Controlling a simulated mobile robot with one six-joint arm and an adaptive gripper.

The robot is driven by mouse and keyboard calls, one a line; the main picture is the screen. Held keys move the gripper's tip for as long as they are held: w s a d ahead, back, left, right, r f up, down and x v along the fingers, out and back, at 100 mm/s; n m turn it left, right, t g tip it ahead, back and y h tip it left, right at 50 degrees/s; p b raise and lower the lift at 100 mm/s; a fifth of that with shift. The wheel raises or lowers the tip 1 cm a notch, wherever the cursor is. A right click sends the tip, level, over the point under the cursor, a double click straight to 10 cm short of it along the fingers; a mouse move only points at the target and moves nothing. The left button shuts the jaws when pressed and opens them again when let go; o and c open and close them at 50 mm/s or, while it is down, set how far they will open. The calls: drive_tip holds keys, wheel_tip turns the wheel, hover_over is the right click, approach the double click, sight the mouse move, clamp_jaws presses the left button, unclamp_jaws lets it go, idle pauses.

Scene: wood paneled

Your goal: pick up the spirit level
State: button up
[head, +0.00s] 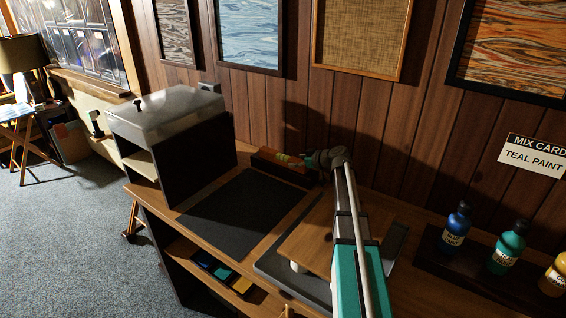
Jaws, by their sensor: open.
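What looks like the spirit level (278,165) is a long reddish-brown bar with a small yellow-green patch on top. It lies at the back of the wooden bench, near the paneled wall, right of the grey-topped cabinet. My gripper (309,160) is at its right end, seen small and from behind my arm. The gripper is open. I cannot tell whether its fingers touch the bar or stand just apart from it. My gripper and wrist hide part of the bar's right end.
A dark mat (238,213) lies bare in front of the bar. A wooden board (308,240) on a grey tray is partly behind my arm. Paint bottles (510,248) stand at the right. The cabinet (172,108) stands at the left.

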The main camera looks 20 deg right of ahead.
idle(0.4)
clamp_jaws()
idle(0.4)
drive_tip(key=shift+r, duration=0.2)
wheel_tip(320, 180, up, 2)
drive_tip(key=p, duration=0.2)
drive_tip(key=shift+r+p, duration=0.1)
drive_tip(key=shift+p, duration=0.2)
drive_tip(key=s+a+r+p, duration=0.1)
drive_tip(key=s+r+p, duration=0.9)
drive_tip(key=s, duration=0.4)
drive_tip(key=shift+r, duration=0.25)
drive_tip(key=c, duration=0.6)
unclamp_jaws()
clamp_jaws()
